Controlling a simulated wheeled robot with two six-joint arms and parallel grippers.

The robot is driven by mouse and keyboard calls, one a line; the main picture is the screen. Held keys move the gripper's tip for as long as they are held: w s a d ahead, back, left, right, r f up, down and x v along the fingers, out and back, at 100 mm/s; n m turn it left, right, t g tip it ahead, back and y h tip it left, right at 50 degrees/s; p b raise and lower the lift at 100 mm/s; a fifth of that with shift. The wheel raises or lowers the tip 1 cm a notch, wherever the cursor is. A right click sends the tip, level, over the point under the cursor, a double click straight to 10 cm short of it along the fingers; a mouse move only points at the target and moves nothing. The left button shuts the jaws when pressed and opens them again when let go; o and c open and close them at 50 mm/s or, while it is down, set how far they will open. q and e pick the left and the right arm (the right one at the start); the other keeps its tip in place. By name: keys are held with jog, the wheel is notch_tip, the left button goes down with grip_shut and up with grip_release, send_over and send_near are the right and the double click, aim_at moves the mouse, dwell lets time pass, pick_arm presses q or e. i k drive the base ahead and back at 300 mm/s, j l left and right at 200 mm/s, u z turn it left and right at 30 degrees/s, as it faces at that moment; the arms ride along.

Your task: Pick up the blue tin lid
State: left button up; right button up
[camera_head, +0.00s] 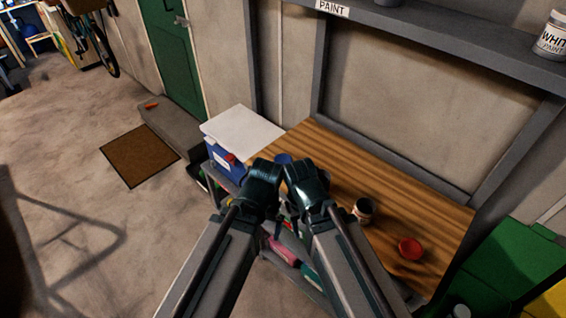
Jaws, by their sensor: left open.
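A blue round thing, likely the blue tin lid (283,158), lies near the far left end of the wooden tabletop. Its near part is hidden behind my grippers. My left gripper (264,170) is open, just in front of and to the left of the lid in the picture. My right gripper (303,172) is close beside the left one, in front of and to the right of the lid. Its fingers cannot be made out. Whether either gripper touches the lid cannot be told.
On the wooden table (330,150) stand a dark jar with a pale top (362,211) and a red lid (411,248). A blue cooler with a white lid (240,132) is at the table's left. A shelf (440,42) hangs above. Green bins (510,262) stand at right.

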aim_at(282, 158)
jog(key=i+j+z, duration=0.2)
jog(key=j+z, duration=0.15)
jog(key=i+j+z, duration=0.1)
jog(key=j+z, duration=0.25)
jog(key=i+j+z, duration=0.1)
jog(key=j+z, duration=0.6)
jog(key=j, duration=0.2)
